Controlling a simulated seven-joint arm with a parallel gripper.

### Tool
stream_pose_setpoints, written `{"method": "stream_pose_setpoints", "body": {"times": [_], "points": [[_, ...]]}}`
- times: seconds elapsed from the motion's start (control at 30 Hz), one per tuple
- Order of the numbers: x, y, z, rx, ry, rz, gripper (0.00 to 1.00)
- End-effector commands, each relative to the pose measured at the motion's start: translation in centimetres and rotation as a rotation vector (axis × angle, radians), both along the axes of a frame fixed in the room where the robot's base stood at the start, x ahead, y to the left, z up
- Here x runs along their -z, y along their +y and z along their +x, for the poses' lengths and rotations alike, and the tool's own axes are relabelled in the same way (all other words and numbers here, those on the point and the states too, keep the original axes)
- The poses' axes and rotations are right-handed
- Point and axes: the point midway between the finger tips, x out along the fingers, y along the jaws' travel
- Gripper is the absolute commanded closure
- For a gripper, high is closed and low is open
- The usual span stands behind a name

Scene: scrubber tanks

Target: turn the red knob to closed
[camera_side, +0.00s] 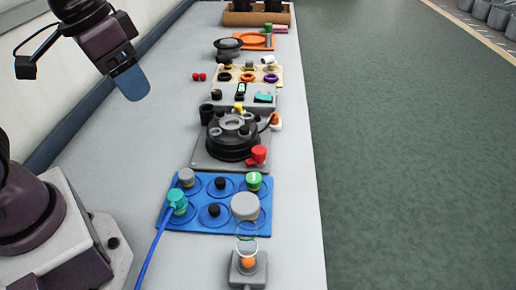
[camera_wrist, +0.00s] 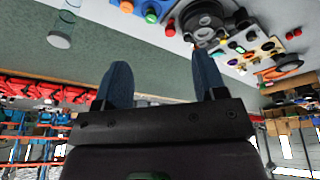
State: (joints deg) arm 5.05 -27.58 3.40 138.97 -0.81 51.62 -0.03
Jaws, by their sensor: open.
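The red knob (camera_side: 257,155) sits at the front right corner of a grey plate that carries a round black device (camera_side: 232,143). In the wrist view the red knob (camera_wrist: 169,30) is small, near the top, beside the black device (camera_wrist: 203,18). My gripper (camera_side: 132,84) is high at the upper left in the side view, well away from the knob and touching nothing. In the wrist view my gripper (camera_wrist: 162,75) has its two blue fingers wide apart with nothing between them. The knob's marking or angle is too small to read.
A blue board (camera_side: 200,222) with several round fittings lies in front of the plate, with a blue cable. A grey box with an orange top (camera_side: 248,265) stands nearer. Behind are a beige board (camera_side: 294,75) and small parts. The table's left side is bare.

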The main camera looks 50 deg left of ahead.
Motion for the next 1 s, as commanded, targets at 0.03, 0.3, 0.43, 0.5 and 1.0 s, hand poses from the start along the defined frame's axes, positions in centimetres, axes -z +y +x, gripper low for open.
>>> {"method": "stream_pose_setpoints", "body": {"times": [0.03,0.3,0.43,0.5,1.0], "points": [[0.8,-0.3,1.4,-0.012,0.056,-0.016,0.35],[5.0,-0.8,9.2,-0.286,0.261,-0.088,0.35],[8.2,-0.9,13.0,-0.486,0.331,-0.087,0.35],[10.0,-0.9,15.1,-0.604,0.353,-0.078,0.35],[15.0,-1.1,25.5,-1.397,0.270,-0.165,0.35]]}}
